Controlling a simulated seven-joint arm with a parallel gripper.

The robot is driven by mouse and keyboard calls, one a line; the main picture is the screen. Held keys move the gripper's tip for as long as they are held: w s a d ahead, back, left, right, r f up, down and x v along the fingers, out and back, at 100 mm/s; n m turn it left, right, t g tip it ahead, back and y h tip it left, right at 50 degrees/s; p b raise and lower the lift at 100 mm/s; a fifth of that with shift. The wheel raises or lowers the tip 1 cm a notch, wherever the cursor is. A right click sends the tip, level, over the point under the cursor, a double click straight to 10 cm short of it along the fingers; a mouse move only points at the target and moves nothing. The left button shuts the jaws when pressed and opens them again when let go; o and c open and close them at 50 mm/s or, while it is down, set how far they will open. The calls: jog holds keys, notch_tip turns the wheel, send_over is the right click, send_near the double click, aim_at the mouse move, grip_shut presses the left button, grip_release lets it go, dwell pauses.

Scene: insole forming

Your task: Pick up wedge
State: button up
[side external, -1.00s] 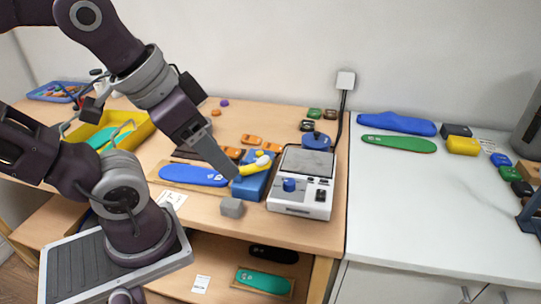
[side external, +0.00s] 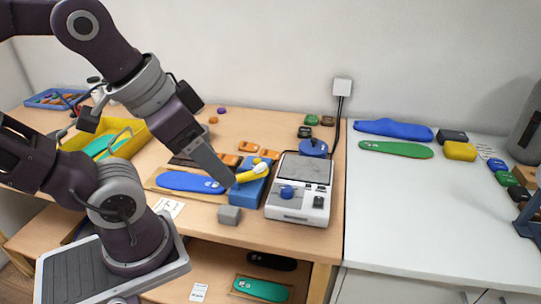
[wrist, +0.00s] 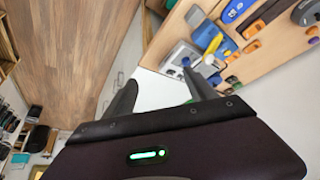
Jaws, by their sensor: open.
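Several small orange wedge-like pieces (side external: 249,147) lie on the wooden table behind a blue block (side external: 250,188). I cannot tell which one the task's wedge is. A grey block (side external: 229,215) sits near the table's front edge. My gripper (side external: 230,183) points down to the right, with its tip beside a yellow object (side external: 250,174) on the blue block. I cannot tell whether they touch. In the wrist view my gripper (wrist: 163,88) has its two dark fingers apart, with no object visible between them. The yellow object also shows there (wrist: 214,43).
A white device with a grey plate (side external: 302,171) stands right of the blue block. A blue insole on a board (side external: 188,182) lies left. A yellow bin (side external: 130,138) is behind my arm. The white counter (side external: 420,215) at right has a clear front area.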

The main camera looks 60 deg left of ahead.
jog(key=shift+o, duration=0.6)
